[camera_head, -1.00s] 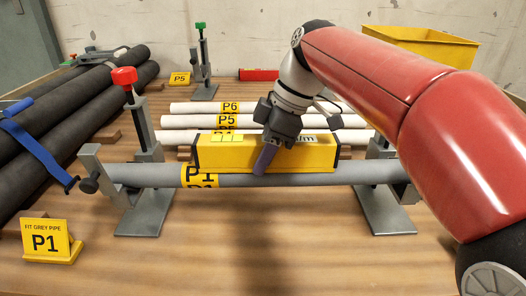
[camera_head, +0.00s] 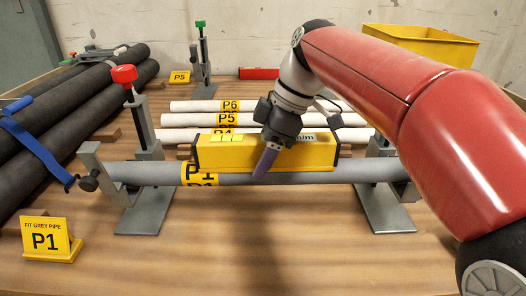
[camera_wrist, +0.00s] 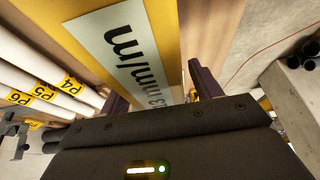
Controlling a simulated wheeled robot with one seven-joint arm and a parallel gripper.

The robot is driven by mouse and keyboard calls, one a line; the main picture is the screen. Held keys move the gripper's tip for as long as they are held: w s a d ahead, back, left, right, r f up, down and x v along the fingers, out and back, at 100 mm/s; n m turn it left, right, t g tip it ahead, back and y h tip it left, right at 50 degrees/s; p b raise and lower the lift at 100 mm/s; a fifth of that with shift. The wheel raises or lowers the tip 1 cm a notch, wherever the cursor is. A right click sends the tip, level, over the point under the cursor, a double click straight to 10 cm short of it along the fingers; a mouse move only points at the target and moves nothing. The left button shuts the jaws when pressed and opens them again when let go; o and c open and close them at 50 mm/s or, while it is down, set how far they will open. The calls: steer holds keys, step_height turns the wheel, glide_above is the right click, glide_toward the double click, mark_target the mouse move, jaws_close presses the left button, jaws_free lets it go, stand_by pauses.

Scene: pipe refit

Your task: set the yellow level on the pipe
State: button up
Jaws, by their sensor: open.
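The yellow level (camera_head: 310,156) lies lengthwise along the top of the grey pipe (camera_head: 325,178), and appears to rest on it. The pipe bears a yellow P1 label. My gripper (camera_head: 268,160) is open at the level's middle, with one purple finger in front of its near face. The far finger is hidden behind the level in the head view. In the wrist view, the level (camera_wrist: 165,30) with its pale mm/m plate runs between my two spread fingers (camera_wrist: 160,95). Finger contact with the level cannot be told.
White pipes (camera_head: 190,121) lie behind. Black pipes (camera_head: 75,100) with a blue strap are at left. A P1 sign (camera_head: 50,240) stands front left. The front table is clear.

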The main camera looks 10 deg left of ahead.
steer(key=shift+r, duration=0.1)
steer(key=p+v, duration=0.2)
steer(key=v, duration=0.5)
steer(key=shift+d+r, duration=0.2)
steer(key=shift+r, duration=0.05)
